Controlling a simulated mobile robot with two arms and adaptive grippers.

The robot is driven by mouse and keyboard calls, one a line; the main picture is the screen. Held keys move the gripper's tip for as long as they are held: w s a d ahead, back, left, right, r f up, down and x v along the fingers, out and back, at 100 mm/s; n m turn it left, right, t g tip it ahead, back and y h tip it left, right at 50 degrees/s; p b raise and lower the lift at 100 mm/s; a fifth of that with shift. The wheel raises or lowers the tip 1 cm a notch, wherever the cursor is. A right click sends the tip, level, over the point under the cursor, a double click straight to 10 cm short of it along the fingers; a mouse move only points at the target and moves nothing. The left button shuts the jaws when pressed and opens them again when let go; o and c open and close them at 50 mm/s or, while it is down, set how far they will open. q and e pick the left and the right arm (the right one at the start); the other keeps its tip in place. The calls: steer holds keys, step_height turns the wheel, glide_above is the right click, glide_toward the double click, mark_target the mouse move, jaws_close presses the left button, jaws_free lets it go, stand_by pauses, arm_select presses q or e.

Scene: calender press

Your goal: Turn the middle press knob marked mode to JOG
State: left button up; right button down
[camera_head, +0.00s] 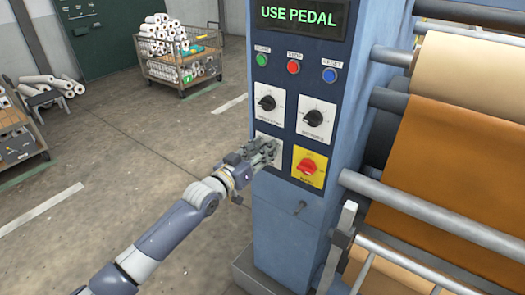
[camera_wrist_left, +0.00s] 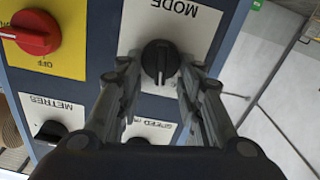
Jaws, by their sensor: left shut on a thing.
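The press panel (camera_head: 285,190) is on the blue upright in the head view. The black mode knob (camera_wrist_left: 159,58) sits on a white plate marked MODE (camera_wrist_left: 190,22), which appears upside down in the left wrist view. My left gripper (camera_head: 268,150) reaches the panel's lower left, (camera_wrist_left: 155,75) with its fingers on either side of the knob, shut on it. In the head view the gripper hides the knob and most of its plate. The knob's pointer and position labels cannot be read. My right gripper is not in view.
A red switch on a yellow plate (camera_head: 310,181) is just right of the mode plate. Two black knobs, left (camera_head: 267,103) and right (camera_head: 314,117), sit above. The screen (camera_head: 304,17) reads USE PEDAL. Rollers with brown sheet (camera_head: 450,160) stand right; open floor (camera_head: 130,140) lies left.

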arm_select(q)
steer(key=n, duration=0.2)
steer(key=n+b, duration=0.1)
steer(key=n, duration=0.4)
steer(key=shift+w+a+f, duration=0.2)
steer(key=shift+a+f, duration=0.05)
steer(key=shift+a, duration=0.05)
stand_by(0.3)
steer(key=o, duration=1)
steer(key=v, duration=1.2)
